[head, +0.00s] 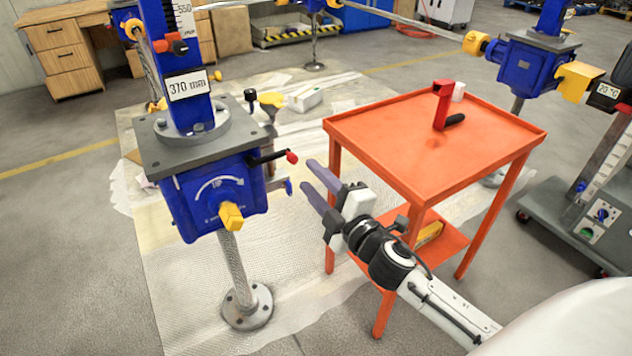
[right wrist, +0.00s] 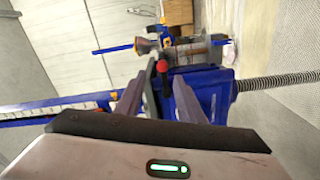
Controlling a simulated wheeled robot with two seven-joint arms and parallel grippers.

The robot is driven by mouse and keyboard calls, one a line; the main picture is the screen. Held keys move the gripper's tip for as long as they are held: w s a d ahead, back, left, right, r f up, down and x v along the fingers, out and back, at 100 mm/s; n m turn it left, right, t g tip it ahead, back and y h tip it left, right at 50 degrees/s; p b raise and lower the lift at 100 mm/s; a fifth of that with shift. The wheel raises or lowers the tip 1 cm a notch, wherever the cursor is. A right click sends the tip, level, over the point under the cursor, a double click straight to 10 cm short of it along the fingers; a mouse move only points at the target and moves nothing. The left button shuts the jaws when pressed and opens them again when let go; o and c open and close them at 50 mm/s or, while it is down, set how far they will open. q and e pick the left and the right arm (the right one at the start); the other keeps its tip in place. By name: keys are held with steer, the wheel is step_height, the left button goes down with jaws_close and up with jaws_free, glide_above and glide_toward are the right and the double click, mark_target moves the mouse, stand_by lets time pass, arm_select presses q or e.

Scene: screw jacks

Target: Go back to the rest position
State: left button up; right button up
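My right gripper (head: 309,176) reaches in from the lower right, between the near blue screw jack and the orange cart. Its two purple-grey fingers are apart, with nothing held between them. They point left toward the jack's body (head: 185,205) and appear close to its black lever with a red knob (head: 292,157). In the right wrist view the fingers (right wrist: 160,100) are spread, and the red knob (right wrist: 162,66) and blue jack body (right wrist: 190,88) show between and beyond them. Whether any finger touches the jack cannot be told. My left gripper is not in view.
The orange cart (head: 375,145) stands right beside my right arm, with a red tool (head: 443,103) on top. A second blue jack (head: 528,65) stands behind it. Bare floor (head: 70,260) is free at the left.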

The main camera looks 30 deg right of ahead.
steer(key=shift+s, duration=0.5)
steer(key=s+a+f+m+g+y+p, duration=0.1)
steer(key=s+a+f+m+g, duration=0.3)
steer(key=s+f, duration=0.6)
steer(key=s+a+f+m+g+y+p, duration=0.1)
steer(key=s+a+f+m+g+p, duration=0.3)
steer(key=s+a+f+m, duration=0.4)
steer(key=s+a+f+g, duration=0.1)
steer(key=s+f, duration=0.1)
steer(key=s, duration=0.4)
steer(key=shift+a+f+y, duration=0.2)
steer(key=shift+f+y, duration=0.1)
steer(key=shift+f, duration=0.1)
steer(key=shift+s, duration=0.1)
